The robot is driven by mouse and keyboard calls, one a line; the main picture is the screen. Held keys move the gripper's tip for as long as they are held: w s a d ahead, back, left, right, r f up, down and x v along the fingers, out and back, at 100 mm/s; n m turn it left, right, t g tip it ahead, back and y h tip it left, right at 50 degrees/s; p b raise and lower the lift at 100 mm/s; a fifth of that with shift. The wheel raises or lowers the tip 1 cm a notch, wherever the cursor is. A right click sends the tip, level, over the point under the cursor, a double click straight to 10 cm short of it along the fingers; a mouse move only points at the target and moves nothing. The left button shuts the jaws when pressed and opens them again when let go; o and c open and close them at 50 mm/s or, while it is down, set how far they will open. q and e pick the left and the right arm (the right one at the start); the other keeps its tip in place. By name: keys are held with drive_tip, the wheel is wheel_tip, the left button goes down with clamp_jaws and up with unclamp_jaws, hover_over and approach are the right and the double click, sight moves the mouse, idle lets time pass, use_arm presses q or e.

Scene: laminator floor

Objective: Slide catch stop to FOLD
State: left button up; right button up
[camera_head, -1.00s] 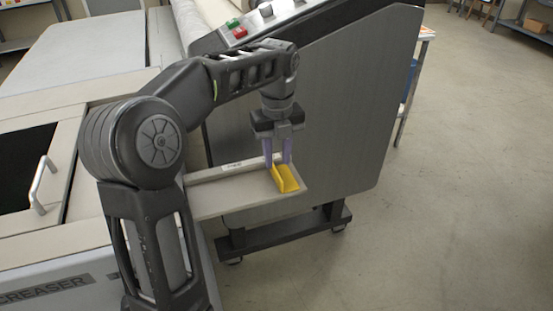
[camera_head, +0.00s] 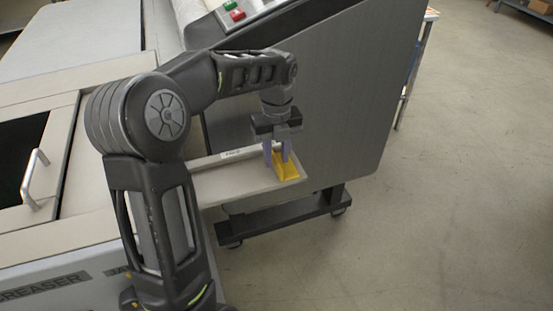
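The yellow catch stop (camera_head: 288,172) sits near the right end of a beige tray (camera_head: 235,186) that sticks out from the machine. My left gripper (camera_head: 277,158) points down at the stop, its two purple fingers apart with a visible gap. The fingertips overlap the upper part of the stop in the camera_head view; whether they touch it I cannot tell. A small white label (camera_head: 231,154) is on the tray's back rim, its text too small to read. No FOLD marking can be made out. My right gripper is not in view.
A large grey machine panel (camera_head: 330,110) stands close behind the tray. Its control panel has green and red buttons (camera_head: 237,14). A door with a metal handle (camera_head: 35,178) is at the left. Open floor (camera_head: 450,200) lies to the right.

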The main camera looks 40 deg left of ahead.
use_arm(q)
drive_tip(key=shift+f, duration=1.05)
drive_tip(key=shift+c, duration=0.2)
clamp_jaws()
idle(0.4)
